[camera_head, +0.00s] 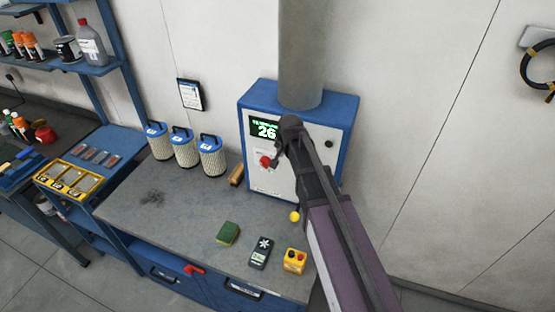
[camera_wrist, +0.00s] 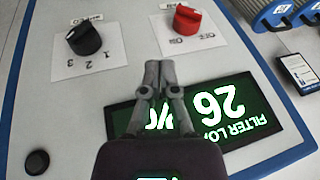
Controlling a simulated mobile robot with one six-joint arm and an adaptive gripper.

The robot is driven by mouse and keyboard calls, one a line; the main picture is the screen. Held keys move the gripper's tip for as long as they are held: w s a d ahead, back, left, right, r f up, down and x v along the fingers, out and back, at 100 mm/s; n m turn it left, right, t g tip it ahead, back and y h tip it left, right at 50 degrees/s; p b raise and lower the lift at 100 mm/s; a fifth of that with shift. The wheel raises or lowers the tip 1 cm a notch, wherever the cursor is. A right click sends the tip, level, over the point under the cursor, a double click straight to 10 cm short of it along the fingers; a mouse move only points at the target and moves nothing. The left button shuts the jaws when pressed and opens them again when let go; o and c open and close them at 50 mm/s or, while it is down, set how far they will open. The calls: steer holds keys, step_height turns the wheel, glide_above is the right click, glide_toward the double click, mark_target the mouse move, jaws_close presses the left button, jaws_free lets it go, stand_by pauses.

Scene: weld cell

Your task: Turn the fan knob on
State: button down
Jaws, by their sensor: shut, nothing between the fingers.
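A blue and white control box (camera_head: 349,135) stands on the bench against the wall. Its red knob (camera_head: 265,161) also shows in the wrist view (camera_wrist: 187,20), on a white label with OFF readable. I cannot clearly read its setting. A black knob (camera_wrist: 84,38) with a 1, 2, 3 label sits beside it; my gripper hides it in the head view. My gripper (camera_head: 277,158) is in front of the box. In the wrist view my gripper's fingertips (camera_wrist: 158,66) are together and empty, over the panel between the knobs and the display, apart from the red knob.
The green display (camera_wrist: 235,108) reads 26. A dark round button (camera_wrist: 37,162) is on the panel. Several filter canisters (camera_head: 184,151) stand left of the box. A sponge (camera_head: 228,233), a handheld meter (camera_head: 261,252) and a yellow button box (camera_head: 294,261) lie on the bench (camera_head: 170,225).

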mark_target(265, 163)
steer(key=a+b+x, duration=0.2)
steer(key=b+x, duration=0.9)
steer(key=x, duration=0.2)
steer(key=shift+b, duration=0.3)
stand_by(0.3)
